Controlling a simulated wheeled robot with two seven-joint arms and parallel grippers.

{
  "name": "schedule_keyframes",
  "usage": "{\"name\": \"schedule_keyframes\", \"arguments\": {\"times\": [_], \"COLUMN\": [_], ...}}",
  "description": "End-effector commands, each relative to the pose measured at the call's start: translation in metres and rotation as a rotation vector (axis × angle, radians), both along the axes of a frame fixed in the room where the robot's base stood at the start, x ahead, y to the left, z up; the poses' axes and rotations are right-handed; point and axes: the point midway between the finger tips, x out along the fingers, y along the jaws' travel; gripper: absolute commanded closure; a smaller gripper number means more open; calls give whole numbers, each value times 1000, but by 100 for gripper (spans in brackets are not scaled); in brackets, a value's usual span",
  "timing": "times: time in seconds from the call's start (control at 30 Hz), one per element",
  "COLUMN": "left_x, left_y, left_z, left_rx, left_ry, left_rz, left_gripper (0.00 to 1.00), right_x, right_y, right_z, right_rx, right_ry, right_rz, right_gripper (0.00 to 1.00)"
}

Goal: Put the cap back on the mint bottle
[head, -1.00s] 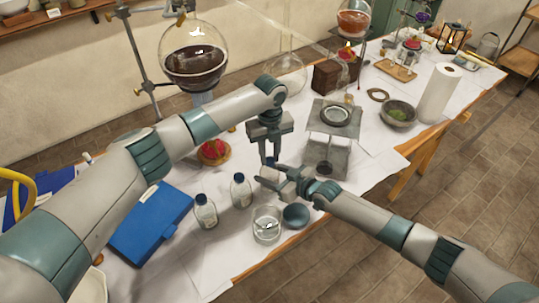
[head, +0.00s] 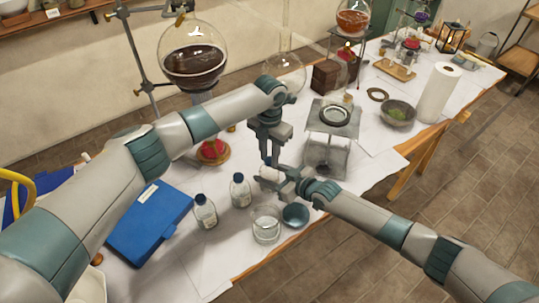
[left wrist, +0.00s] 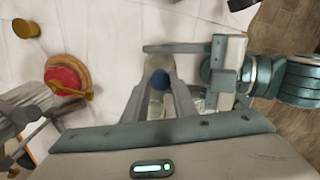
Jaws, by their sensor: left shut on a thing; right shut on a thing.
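My left gripper (head: 267,160) points down in the middle of the head view, shut on a small blue cap (left wrist: 160,80), which shows between its fingers in the left wrist view. My right gripper (head: 272,178) reaches in from the right just below it, shut on a pale bottle (head: 268,173) that the fingers mostly hide. In the left wrist view the right gripper (left wrist: 190,62) lies across, close to the cap. The cap is over or at the bottle's top; I cannot tell whether they touch.
Two blue-capped bottles (head: 205,212) (head: 240,190) stand left of a glass beaker (head: 266,225) and a teal bowl (head: 295,215). A blue case (head: 150,222) lies at left. A metal stand (head: 328,150) is close right. A red-topped item (head: 213,151) sits behind my left arm.

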Motion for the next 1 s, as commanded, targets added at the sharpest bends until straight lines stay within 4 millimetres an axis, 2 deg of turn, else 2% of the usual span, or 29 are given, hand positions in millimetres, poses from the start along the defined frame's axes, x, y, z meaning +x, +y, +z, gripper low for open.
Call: {"name": "schedule_keyframes", "arguments": {"times": [0.03,0.07,0.1,0.13,0.5,0.83,1.0], "left_x": [1,1,1,1,1,1,0], "left_y": [1,1,1,1,0,0,0], "left_z": [0,0,0,0,3,36,45], "left_rx": [0,0,0,0,-1,0,-1], "left_ry": [-1,-1,-1,-1,-1,-3,-1], "left_rz": [1,1,2,2,3,2,3], "left_gripper": [96,71,61,57,57,57,57], "right_x": [0,0,0,0,-1,-1,-1], "right_y": [0,0,0,0,0,0,0], "right_z": [-1,-1,-1,-1,-1,-1,-1], "right_rx": [-1,-1,-1,-1,-1,-1,-1], "right_ry": [1,1,1,1,1,1,1], "right_rz": [0,0,0,0,0,0,0], "right_gripper": [100,100,100,100,100,100,100]}}
